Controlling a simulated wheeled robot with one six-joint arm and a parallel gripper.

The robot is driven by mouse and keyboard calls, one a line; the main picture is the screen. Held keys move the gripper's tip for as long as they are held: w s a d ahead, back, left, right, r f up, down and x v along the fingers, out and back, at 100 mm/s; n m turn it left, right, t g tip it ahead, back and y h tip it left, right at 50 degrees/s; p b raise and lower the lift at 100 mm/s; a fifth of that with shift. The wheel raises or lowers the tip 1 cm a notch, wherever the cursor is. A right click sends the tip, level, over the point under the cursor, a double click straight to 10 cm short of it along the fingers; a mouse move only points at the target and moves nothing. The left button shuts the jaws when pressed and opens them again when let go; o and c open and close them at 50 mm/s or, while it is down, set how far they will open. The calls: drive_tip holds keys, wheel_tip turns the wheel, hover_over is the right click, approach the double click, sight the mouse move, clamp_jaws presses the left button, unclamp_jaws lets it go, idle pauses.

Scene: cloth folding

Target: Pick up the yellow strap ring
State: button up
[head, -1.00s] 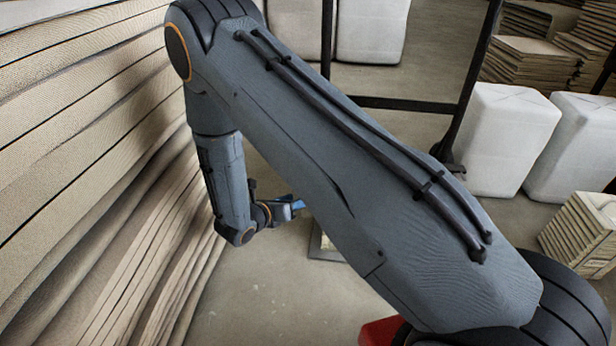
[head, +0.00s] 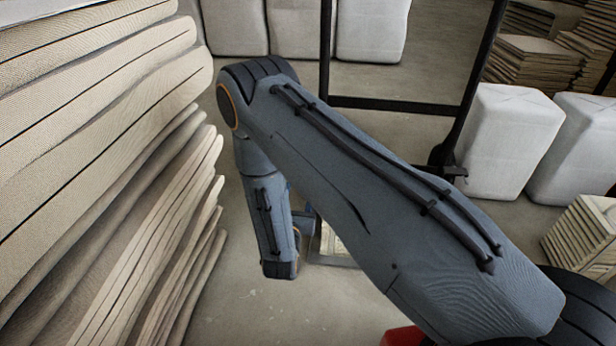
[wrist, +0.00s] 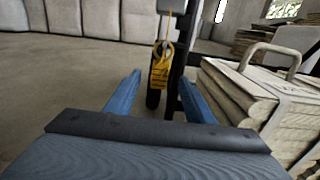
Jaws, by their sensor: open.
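The yellow strap ring (wrist: 161,68) hangs from a thin cord in the wrist view, in front of a dark post. My gripper (wrist: 160,88) has its two blue fingers spread apart, and the ring shows in the gap between them, farther out. Nothing is held. In the head view my arm hides most of the gripper, and the strap ring cannot be made out there.
A strapped cloth stack (wrist: 240,98) with a grey handle stands close on the right in the wrist view. Tall layered cloth (head: 110,180) fills the left of the head view. A black frame (head: 395,104) and white bales (head: 508,140) stand behind. Bare floor shows between.

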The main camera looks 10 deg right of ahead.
drive_tip(key=b+x, duration=0.4)
drive_tip(key=x, duration=0.3)
drive_tip(key=shift+w+d, duration=0.1)
drive_tip(key=c, duration=1.1)
